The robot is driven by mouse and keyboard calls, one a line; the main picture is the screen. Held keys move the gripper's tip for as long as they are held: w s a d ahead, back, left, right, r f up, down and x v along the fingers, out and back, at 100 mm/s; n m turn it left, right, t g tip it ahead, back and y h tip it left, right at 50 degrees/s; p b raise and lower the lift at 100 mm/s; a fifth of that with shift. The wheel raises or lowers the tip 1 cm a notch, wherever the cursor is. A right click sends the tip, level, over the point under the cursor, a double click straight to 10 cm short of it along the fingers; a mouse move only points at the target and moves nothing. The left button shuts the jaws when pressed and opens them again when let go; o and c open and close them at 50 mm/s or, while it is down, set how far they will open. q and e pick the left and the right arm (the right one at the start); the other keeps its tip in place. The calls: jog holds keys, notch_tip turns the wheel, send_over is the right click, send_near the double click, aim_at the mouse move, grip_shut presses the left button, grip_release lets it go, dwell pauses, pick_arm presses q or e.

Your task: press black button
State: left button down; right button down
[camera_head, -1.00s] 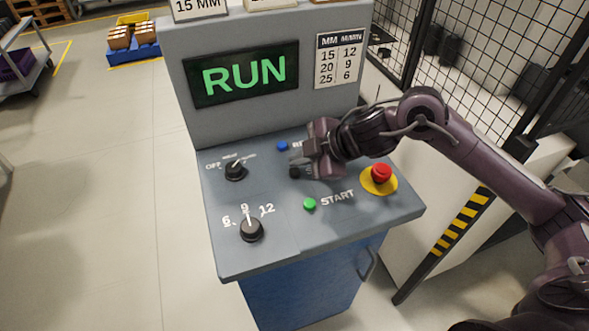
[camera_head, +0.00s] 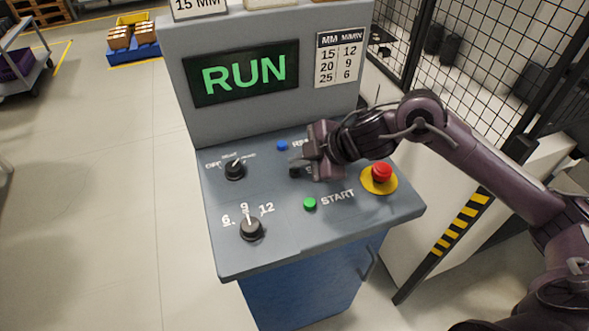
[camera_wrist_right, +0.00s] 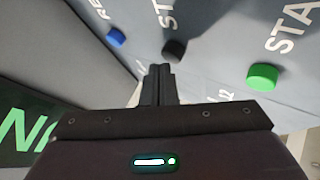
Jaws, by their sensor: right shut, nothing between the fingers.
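The black button (camera_wrist_right: 175,50) sits on the sloped grey panel, between the blue button (camera_wrist_right: 115,37) and the green button (camera_wrist_right: 262,77) in the right wrist view. My right gripper (camera_wrist_right: 158,70) is shut and empty, its fingertips close to the black button. I cannot tell whether they touch it. In the head view my right gripper (camera_head: 297,165) hangs over the black button's spot and largely hides the button and its label. My left gripper is not in view.
The panel (camera_head: 305,235) also carries a red emergency button (camera_head: 381,172) on a yellow base, a green START button (camera_head: 309,204) and two black knobs (camera_head: 252,229) (camera_head: 234,170). The screen (camera_head: 242,73) reads RUN. A mesh fence (camera_head: 490,60) stands at the right.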

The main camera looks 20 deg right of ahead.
aim_at(300, 172)
jog(key=shift+f, duration=0.5)
dwell(0.9)
jog(key=shift+r, duration=0.1)
jog(key=shift+r+p, duration=0.7)
jog(key=shift+r, duration=0.1)
notch_tip(300, 172, up, 5)
jog(key=p, duration=0.5)
dwell(0.7)
